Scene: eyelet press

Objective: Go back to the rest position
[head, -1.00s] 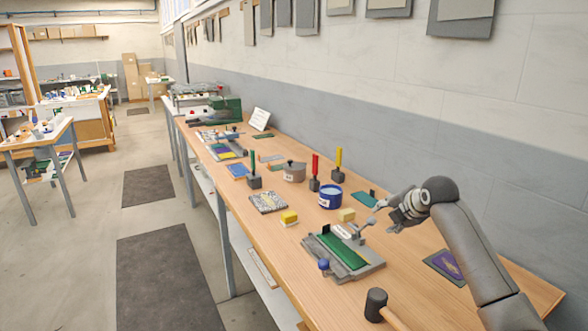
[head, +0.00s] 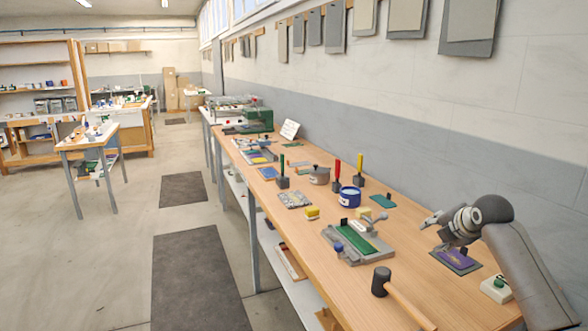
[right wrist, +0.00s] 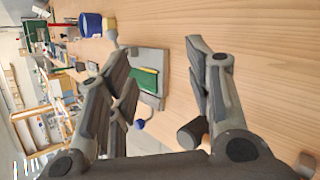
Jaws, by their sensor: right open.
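My right gripper (head: 434,233) is above the right part of the workbench (head: 314,262), to the right of the eyelet press. In the right wrist view my right gripper (right wrist: 163,80) has its fingers wide apart with nothing between them. The grey press with its green strip (head: 372,242) and blue knob stands on the bench. It also shows beyond the fingers in the right wrist view (right wrist: 146,82). My left gripper is in neither view.
A mallet (head: 381,281) lies at the front edge. A purple patch on a dark mat (head: 456,259) lies below my right gripper. A blue pot (head: 349,197), a yellow block (head: 312,212) and tools with red and yellow handles stand farther back. The floor to the left is open.

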